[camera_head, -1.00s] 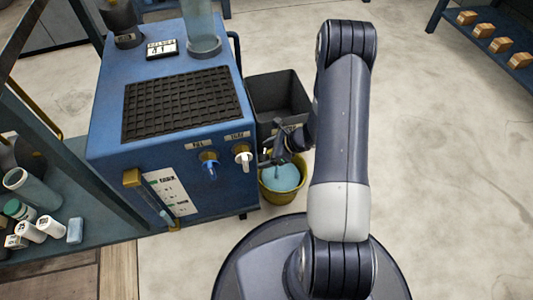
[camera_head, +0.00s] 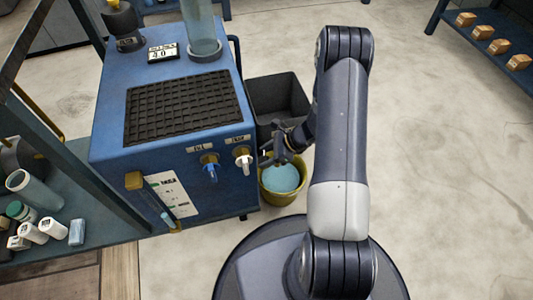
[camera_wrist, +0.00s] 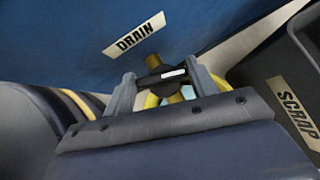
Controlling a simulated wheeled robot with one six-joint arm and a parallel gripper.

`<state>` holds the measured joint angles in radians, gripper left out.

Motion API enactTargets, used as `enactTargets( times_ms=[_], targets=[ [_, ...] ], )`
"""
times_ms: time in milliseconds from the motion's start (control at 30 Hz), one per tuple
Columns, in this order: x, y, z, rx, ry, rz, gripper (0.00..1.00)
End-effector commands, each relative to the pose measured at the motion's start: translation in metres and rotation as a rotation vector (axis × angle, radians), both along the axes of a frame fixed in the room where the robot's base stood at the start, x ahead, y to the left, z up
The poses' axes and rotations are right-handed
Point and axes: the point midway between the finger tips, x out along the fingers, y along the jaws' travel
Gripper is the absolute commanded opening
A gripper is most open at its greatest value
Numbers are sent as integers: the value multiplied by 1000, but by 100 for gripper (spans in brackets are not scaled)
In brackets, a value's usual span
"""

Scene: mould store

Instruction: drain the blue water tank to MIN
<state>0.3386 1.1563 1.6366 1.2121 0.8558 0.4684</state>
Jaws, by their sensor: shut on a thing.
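The blue water tank (camera_head: 125,165) stands left of my arm. Its front has a sight tube (camera_head: 158,208) beside a white scale plate (camera_head: 172,193); the level against the marks is too small to read. A yellow bucket (camera_head: 268,196) holding light blue water stands on the floor below, partly hidden by my gripper.
A second valve (camera_head: 209,165) with a blue handle is left of the drain. A dark SCRAP bin (camera_head: 270,88) stands behind the bucket. A shelf (camera_head: 50,255) with bottles is at left. Open floor lies to the right.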

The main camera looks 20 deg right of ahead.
Motion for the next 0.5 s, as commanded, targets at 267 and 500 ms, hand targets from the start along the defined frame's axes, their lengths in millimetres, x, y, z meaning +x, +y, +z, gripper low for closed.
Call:
enactTargets(
  times_ms=[267, 500],
  targets=[
    [4, 0, 1, 0, -2, 230, 32],
    [3, -1, 0, 1, 0, 319, 32]
  ],
)
